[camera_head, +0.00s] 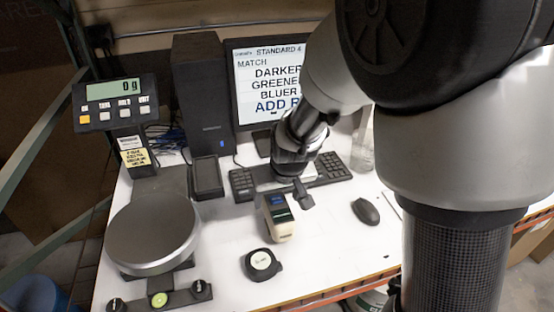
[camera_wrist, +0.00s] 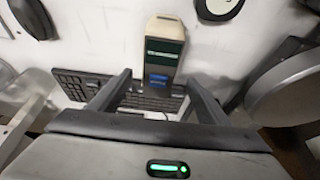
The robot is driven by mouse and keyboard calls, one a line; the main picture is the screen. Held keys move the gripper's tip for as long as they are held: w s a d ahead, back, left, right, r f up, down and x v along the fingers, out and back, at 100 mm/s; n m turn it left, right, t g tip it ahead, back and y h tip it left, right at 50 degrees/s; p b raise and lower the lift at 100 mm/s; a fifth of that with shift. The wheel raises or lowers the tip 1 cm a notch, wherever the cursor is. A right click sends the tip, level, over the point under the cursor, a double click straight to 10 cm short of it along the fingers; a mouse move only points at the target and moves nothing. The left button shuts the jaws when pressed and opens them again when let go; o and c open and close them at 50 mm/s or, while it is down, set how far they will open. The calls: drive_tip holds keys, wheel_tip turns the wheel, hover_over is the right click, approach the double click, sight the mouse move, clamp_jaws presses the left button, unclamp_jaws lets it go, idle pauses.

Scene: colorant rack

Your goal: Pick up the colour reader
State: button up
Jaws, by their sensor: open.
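The colour reader (camera_head: 279,219) is a small cream device with a dark green band and a blue screen. It rests on the white table, in front of the keyboard. In the wrist view the reader (camera_wrist: 164,48) shows at top centre, its blue screen end towards my fingers. My gripper (camera_head: 298,190) is just behind and above it in the head view. In the wrist view my gripper (camera_wrist: 158,80) has its two dark fingers spread wide with nothing held. The reader's screen end shows in line with the gap between them.
A round black puck with a white top (camera_head: 261,264) lies in front of the reader. A scale with a round pan (camera_head: 153,232) stands at left. The keyboard (camera_head: 330,168) and monitor (camera_head: 262,85) are behind. A mouse (camera_head: 366,211) lies right, with bare table between.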

drive_tip(key=shift+x, duration=3.55)
drive_tip(key=shift+s+d, duration=0.1)
drive_tip(key=shift+d, duration=0.05)
drive_tip(key=c, duration=1.6)
drive_tip(key=shift+r, duration=0.1)
clamp_jaws()
